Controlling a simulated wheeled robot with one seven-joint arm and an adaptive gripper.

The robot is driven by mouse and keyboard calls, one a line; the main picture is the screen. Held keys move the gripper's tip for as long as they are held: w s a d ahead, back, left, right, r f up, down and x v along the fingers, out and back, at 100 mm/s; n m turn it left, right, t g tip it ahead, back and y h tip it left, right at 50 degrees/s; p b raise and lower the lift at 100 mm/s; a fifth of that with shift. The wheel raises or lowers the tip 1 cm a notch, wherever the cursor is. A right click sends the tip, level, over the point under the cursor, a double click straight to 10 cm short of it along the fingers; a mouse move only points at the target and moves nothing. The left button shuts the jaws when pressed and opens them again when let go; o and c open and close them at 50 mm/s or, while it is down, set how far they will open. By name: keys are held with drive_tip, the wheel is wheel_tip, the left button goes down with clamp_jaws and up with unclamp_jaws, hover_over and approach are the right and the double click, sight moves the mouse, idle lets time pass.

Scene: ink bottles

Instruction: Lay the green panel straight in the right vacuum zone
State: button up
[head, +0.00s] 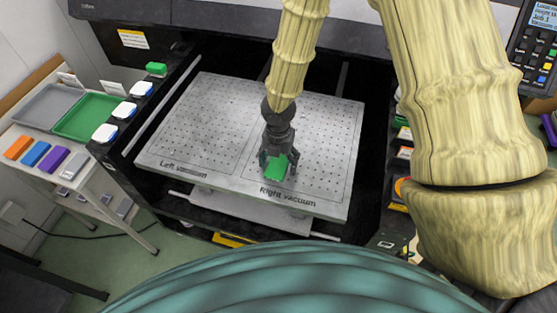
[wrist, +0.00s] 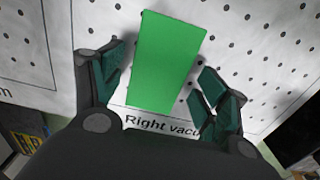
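The green panel (wrist: 165,60) is a flat rectangle over the right vacuum zone, near the "Right vacuum" lettering. It also shows in the head view (head: 277,169), partly hidden by the fingers. It looks slightly turned against the zone's printed lines. It appears to lie on the plate, but I cannot be sure of contact. My gripper (head: 277,163) is just above it, pointing down. In the wrist view the two fingers (wrist: 163,80) stand apart on either side of the panel, with gaps visible at both edges. The perforated vacuum plate (head: 207,115) carries left and right zones.
A side table at left holds a grey tray (head: 48,91), a green tray (head: 84,136) and orange, blue, purple and grey pieces. The left zone is clear.

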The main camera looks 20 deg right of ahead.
sight(279, 164)
drive_tip(key=shift+w+r, duration=0.1)
drive_tip(key=shift+r, duration=0.05)
wheel_tip(279, 164, up, 12)
drive_tip(key=b, duration=0.2)
idle(0.6)
